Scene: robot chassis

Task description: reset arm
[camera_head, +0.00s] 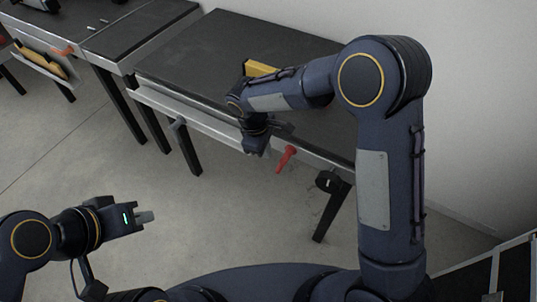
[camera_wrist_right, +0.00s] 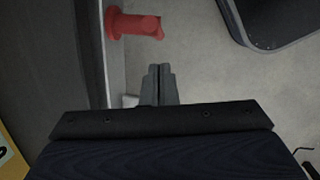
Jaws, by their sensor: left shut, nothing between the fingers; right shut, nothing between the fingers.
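My left gripper (camera_head: 145,217) is low at the left of the head view, shut and empty above the bare floor. My right arm reaches up and bends over to the left. My right gripper (camera_head: 254,146) points down beside the front edge of the dark table and is shut. In the right wrist view its fingers (camera_wrist_right: 159,85) are together with nothing between them. A red handle (camera_head: 286,158) on the table's front edge is close to the right gripper and apart from it. It also shows in the right wrist view (camera_wrist_right: 132,24).
The dark-topped table (camera_head: 205,50) stands behind the right arm, with a yellow object (camera_head: 260,68) on it, partly hidden by the arm. Another table (camera_head: 128,32) is at the upper left. Grey floor (camera_head: 120,160) is clear between the tables and me. A white wall is at the right.

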